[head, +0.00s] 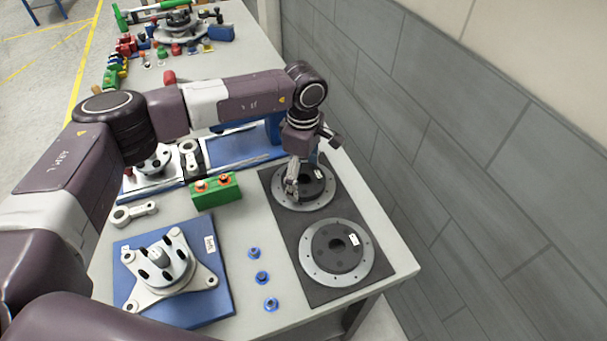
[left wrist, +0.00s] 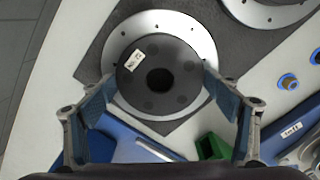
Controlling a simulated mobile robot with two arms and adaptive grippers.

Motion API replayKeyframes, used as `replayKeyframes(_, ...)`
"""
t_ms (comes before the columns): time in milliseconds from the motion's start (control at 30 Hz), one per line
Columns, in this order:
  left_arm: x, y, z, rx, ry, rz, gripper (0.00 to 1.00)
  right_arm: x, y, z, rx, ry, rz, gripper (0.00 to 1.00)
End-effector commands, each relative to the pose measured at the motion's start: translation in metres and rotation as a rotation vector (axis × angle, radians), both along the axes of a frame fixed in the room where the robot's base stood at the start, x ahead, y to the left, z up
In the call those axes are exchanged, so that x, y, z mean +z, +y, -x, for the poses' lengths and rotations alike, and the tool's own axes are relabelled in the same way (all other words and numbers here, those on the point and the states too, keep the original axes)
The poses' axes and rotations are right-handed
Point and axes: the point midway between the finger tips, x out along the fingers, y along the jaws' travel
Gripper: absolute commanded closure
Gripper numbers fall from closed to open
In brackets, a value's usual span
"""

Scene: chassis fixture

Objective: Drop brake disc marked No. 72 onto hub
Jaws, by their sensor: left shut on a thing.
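My left gripper (head: 292,187) points down at the far brake disc (head: 318,190), a grey ring with a dark raised centre, on the dark mat. In the left wrist view, the fingers (left wrist: 158,78) are shut on the dark centre of this disc (left wrist: 190,45) from both sides. Its small white label (left wrist: 131,61) seems to read No. 72. A second, similar disc (head: 336,252) lies nearer on the mat; its label is too small to read. The hub (head: 165,262), with upright studs, sits on a blue board marked Left (head: 210,290). My right gripper is not in view.
Several blue fasteners (head: 262,278) stand between the board and the dark mat (head: 325,290). A green block (head: 215,191) with orange-topped parts stands behind the hub. A grey link (head: 133,213) lies left of it. A wall (head: 440,140) runs along the right.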

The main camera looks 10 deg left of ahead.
Motion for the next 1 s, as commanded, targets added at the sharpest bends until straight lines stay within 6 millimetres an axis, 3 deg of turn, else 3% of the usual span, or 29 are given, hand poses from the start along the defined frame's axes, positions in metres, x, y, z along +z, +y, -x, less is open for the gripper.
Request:
replayKeyframes(133,-0.001,0.0,0.0,0.001,0.001,0.0,0.76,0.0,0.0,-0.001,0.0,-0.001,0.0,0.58)
replayKeyframes(1000,0.023,0.0,-0.001,0.001,-0.003,0.002,0.77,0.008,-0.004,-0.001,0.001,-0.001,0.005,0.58)
